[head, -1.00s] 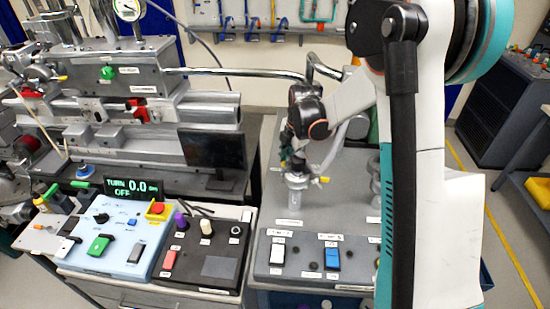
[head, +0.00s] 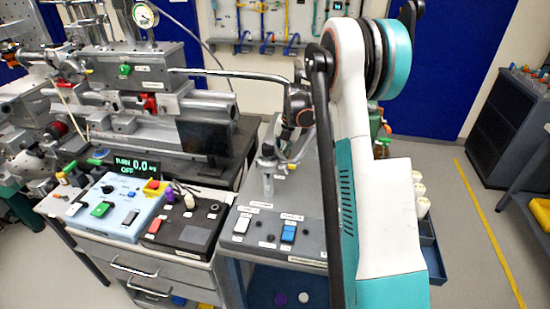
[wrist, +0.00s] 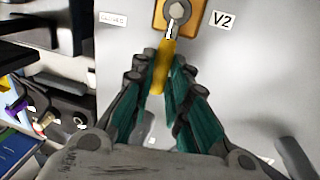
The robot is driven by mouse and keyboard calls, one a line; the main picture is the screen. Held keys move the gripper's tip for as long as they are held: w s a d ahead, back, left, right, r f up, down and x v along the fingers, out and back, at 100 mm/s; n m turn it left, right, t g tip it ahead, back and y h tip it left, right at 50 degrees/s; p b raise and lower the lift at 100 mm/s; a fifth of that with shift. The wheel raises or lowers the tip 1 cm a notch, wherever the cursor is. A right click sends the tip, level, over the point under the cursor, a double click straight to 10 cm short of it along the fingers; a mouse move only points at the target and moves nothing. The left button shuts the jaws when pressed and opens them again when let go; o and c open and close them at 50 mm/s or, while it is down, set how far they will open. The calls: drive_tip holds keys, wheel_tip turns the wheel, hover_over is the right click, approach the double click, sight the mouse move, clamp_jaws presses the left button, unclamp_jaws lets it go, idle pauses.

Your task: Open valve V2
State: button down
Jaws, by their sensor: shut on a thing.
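In the wrist view, the V2 label (wrist: 222,19) is on a pale grey surface, right of an orange valve mount with a round metal pivot (wrist: 178,11). A yellow lever handle (wrist: 165,62) runs from the pivot down toward me. My gripper (wrist: 168,75) is shut on this handle, with its green-padded fingers on either side. In the head view, my own arm covers much of the valve bench, and I cannot make out V2 or the fingertips clearly there.
A blue control box (head: 118,212) and a small display (head: 137,171) are to the left. Open floor lies to the right.

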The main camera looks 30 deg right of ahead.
drive_tip(key=shift+s+d+n, duration=0.1)
drive_tip(key=shift+d+n, duration=0.05)
drive_tip(key=shift+n, duration=0.15)
drive_tip(key=c, duration=1.6)
unclamp_jaws()
drive_tip(key=shift+o, duration=0.2)
wheel_tip(320, 180, up, 12)
drive_tip(key=s+d, duration=0.1)
drive_tip(key=shift+s+d, duration=0.3)
drive_tip(key=shift+d, duration=0.1)
drive_tip(key=shift+f, duration=0.1)
